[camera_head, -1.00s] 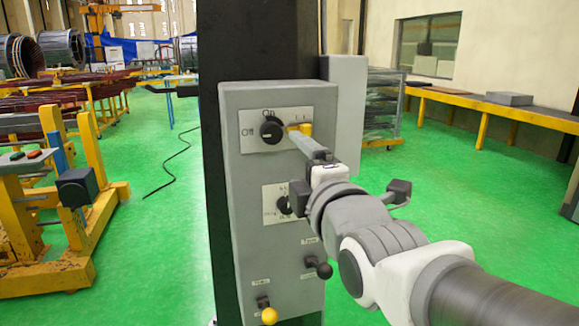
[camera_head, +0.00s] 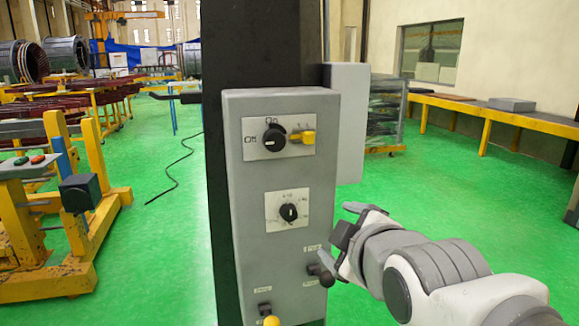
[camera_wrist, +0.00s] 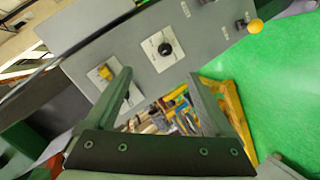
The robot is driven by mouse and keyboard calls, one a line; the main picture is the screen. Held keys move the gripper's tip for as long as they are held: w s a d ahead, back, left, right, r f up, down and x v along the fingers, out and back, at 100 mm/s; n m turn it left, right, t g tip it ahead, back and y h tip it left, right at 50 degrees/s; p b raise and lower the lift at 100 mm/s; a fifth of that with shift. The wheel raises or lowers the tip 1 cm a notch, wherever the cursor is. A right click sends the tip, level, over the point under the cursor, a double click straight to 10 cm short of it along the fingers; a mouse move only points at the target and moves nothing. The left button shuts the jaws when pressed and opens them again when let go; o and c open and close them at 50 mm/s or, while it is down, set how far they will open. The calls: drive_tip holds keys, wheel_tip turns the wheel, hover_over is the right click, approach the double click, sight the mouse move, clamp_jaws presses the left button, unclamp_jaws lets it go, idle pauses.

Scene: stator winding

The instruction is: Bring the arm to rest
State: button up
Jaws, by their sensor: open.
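My gripper (camera_head: 350,222) is to the right of the grey control box, pulled back from its front and apart from it. In the wrist view my gripper (camera_wrist: 158,92) shows two fingers spread apart with nothing between them. The grey control box (camera_head: 265,230) is fixed on a dark column. A second black knob (camera_head: 289,212) sits on the plate below. The control box also shows tilted in the wrist view (camera_wrist: 200,58).
The dark column (camera_head: 262,45) stands behind the box. A black-knobbed lever (camera_head: 326,279) and a yellow-knobbed lever (camera_head: 271,320) stick out low on the box. A yellow bench (camera_head: 485,120) runs along the right wall. Yellow frames (camera_head: 95,200) stand at left. Green floor is open at right.

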drive_tip(key=s+d+f+m+g+h, duration=0.2)
drive_tip(key=s+d+f+m+g, duration=0.45)
drive_tip(key=s+f+m, duration=0.4)
wheel_tip(320, 180, up, 15)
drive_tip(key=s+m+g+p, duration=0.1)
drive_tip(key=s+m+p, duration=0.1)
drive_tip(key=p, duration=1.2)
drive_tip(key=shift+f+m, duration=0.2)
drive_tip(key=shift+m, duration=0.15)
drive_tip(key=shift+a, duration=0.1)
